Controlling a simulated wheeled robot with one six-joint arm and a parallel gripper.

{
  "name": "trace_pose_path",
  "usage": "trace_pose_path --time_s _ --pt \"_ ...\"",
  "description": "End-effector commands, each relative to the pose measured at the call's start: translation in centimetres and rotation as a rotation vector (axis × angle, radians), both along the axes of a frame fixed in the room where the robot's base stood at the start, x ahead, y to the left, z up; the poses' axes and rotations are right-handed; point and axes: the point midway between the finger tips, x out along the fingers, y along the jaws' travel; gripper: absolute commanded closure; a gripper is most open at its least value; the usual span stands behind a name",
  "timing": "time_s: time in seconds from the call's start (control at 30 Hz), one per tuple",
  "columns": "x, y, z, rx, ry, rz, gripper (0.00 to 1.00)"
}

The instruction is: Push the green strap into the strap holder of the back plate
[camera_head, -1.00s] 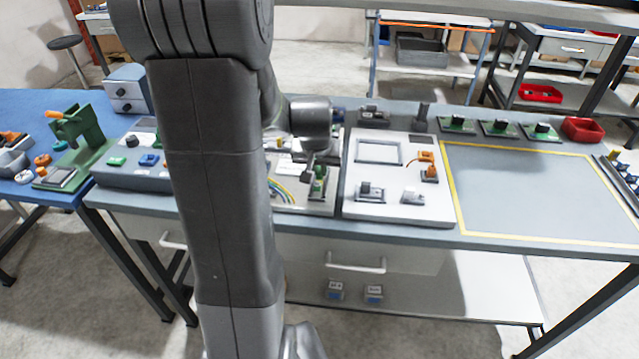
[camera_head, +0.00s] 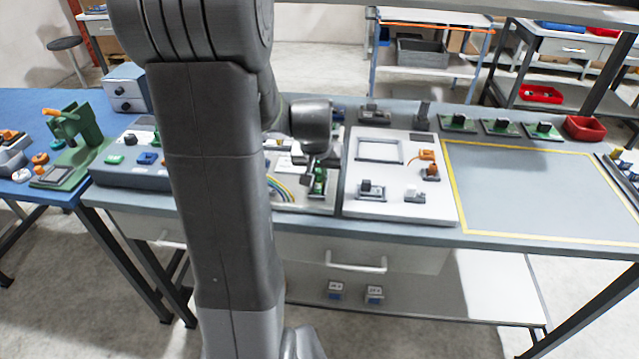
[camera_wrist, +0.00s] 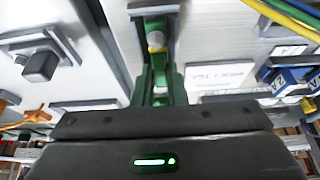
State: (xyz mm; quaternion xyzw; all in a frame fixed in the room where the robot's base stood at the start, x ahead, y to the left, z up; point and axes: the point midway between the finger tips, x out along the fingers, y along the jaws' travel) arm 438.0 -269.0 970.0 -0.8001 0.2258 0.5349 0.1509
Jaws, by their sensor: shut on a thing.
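In the wrist view a green strap (camera_wrist: 176,84) runs up from my gripper (camera_wrist: 160,104) along the light back plate (camera_wrist: 205,38). Its far end meets a green and grey holder (camera_wrist: 153,12) at the top of the picture. A pale round part shows in the green channel. In the head view my gripper (camera_head: 316,172) points down over the panel, with green (camera_head: 319,183) at its tips. My gripper is shut on the green strap; the fingertips are mostly hidden by its dark body. I cannot tell how deep the strap sits in the holder.
Coloured wires (camera_head: 283,190) lie left of my gripper. A white panel (camera_head: 385,208) with small grey blocks and an orange part stands to its right. A yellow-framed area (camera_head: 540,190) farther right is clear. A red bin (camera_head: 584,129) stands at the back.

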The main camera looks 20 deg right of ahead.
Motion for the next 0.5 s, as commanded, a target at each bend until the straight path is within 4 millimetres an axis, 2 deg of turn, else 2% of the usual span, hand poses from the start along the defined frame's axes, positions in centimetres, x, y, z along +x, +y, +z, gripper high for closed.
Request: trace_pose_path --time_s 0.27,0.3,0.4,0.5 --pt "0.02 0.0 -0.19 -0.001 -0.001 0.0 1.0" --pt "0.02 0.0 -0.19 -0.001 -0.001 0.0 0.82" --pt "0.01 -0.01 -0.19 0.0 0.0 0.0 0.63" --pt "0.01 -0.01 -0.2 0.0 0.0 0.0 0.63"
